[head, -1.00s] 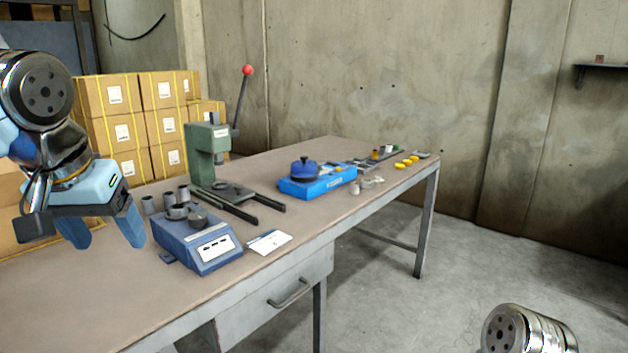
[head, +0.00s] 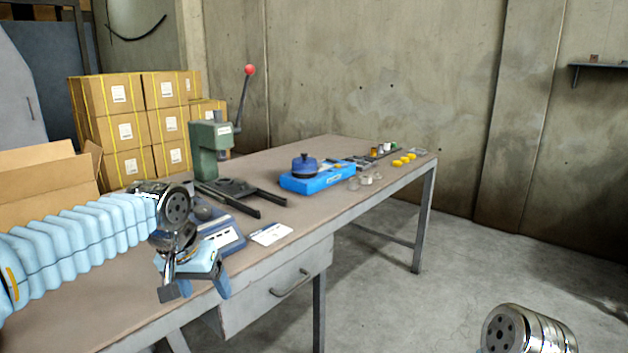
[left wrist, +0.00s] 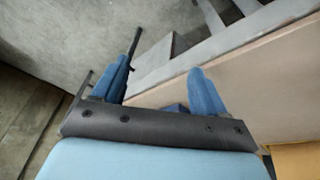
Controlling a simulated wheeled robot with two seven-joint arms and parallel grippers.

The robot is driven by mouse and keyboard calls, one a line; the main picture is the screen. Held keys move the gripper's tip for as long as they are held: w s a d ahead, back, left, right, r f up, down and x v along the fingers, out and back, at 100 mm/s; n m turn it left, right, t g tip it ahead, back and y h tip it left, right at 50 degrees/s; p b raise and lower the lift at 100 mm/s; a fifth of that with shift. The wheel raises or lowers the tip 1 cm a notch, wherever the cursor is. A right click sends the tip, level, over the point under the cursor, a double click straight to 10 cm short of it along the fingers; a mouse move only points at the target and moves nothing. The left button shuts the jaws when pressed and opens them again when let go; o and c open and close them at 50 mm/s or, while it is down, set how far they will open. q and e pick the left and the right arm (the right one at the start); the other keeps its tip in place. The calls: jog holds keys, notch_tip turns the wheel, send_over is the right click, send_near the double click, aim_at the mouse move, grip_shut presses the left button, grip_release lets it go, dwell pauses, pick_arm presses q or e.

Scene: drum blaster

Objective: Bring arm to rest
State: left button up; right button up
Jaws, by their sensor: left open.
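My left arm comes in from the left in the head view, its light blue sleeve stretched out over the table's left end. My left gripper (head: 197,291) is open and points down at the table's front edge. In the left wrist view its two blue fingers (left wrist: 163,92) are apart with nothing between them. The arm partly hides a blue device (head: 222,234) on the table. My right gripper is out of view; only a metal joint of my right arm shows at the bottom right.
The table (head: 130,315) has a drawer with a handle (head: 292,287) below its front edge. A green press (head: 208,150) with a red-knobbed lever stands on it. A blue box (head: 318,183) and small yellow parts (head: 404,161) lie farther along. Stacked cartons (head: 120,130) stand behind. The floor right is clear.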

pick_arm(q)
jog(key=s+d+f+g+h, duration=0.1)
jog(key=d+f, duration=0.3)
jog(key=f, duration=1)
jog(key=s+d+f+g+h, duration=0.1)
jog(key=d+f+h, duration=0.15)
jog(key=f, duration=1.15)
jog(key=s+d+f+n, duration=0.2)
jog(key=s+d+f, duration=0.1)
jog(key=s+f, duration=1.5)
jog(key=shift+s+d+g, duration=0.15)
jog(key=shift+s+g, duration=0.25)
jog(key=shift+y, duration=0.25)
